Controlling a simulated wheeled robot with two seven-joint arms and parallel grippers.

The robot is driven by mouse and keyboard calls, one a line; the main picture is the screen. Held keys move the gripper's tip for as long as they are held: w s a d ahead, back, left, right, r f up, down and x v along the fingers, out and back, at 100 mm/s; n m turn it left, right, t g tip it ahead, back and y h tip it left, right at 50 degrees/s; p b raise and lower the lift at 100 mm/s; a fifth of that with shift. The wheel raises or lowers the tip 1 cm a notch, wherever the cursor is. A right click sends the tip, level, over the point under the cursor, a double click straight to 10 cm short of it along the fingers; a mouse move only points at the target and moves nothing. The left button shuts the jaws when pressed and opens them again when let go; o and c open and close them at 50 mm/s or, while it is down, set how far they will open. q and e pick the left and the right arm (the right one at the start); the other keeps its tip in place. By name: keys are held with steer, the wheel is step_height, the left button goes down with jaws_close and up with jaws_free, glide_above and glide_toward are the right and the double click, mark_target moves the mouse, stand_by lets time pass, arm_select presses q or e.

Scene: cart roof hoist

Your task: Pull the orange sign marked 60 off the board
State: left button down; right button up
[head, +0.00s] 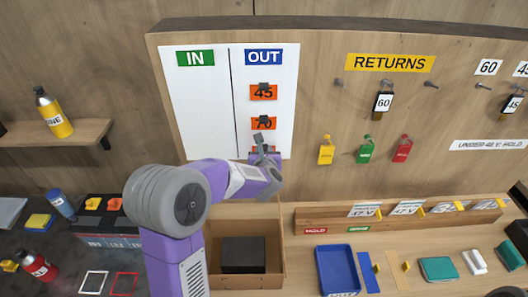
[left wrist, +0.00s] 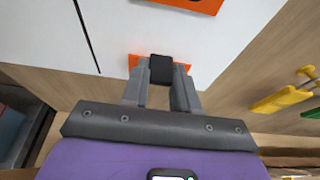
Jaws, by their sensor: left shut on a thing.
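The white board (head: 195,100) has an IN column and an OUT column. Under OUT hang an orange sign marked 45 (head: 264,92) and one marked 70 (head: 264,123), each with a black block. My left gripper (head: 262,147) is at the lower OUT column, just below the 70 sign. In the left wrist view its fingers (left wrist: 160,85) are shut on the black block (left wrist: 161,68) of a lower orange sign (left wrist: 134,61), which is by the white board. That sign's number is hidden, so I cannot read a 60 on it. My right gripper is not in view.
Yellow, green and red tags (head: 364,150) hang right of the board. A black tag marked 60 (head: 383,103) hangs under RETURNS. Below stand an open wooden box (head: 275,259) and a blue tray (head: 338,270) on the counter.

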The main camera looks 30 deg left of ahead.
arm_select(q)
steer(key=shift+s+d+b, duration=0.6)
steer(key=shift+s+b, duration=0.1)
steer(key=shift+s, duration=0.25)
stand_by(0.8)
steer(key=shift+s+d+b, duration=0.25)
steer(key=shift+s+d, duration=0.25)
steer(key=shift+s, duration=0.35)
steer(key=shift+s+d+b, duration=0.25)
steer(key=shift+s+d, duration=0.3)
steer(key=shift+s, duration=0.25)
steer(key=shift+s+d+b, duration=0.25)
steer(key=shift+s+d, duration=0.25)
steer(key=shift+s, duration=0.35)
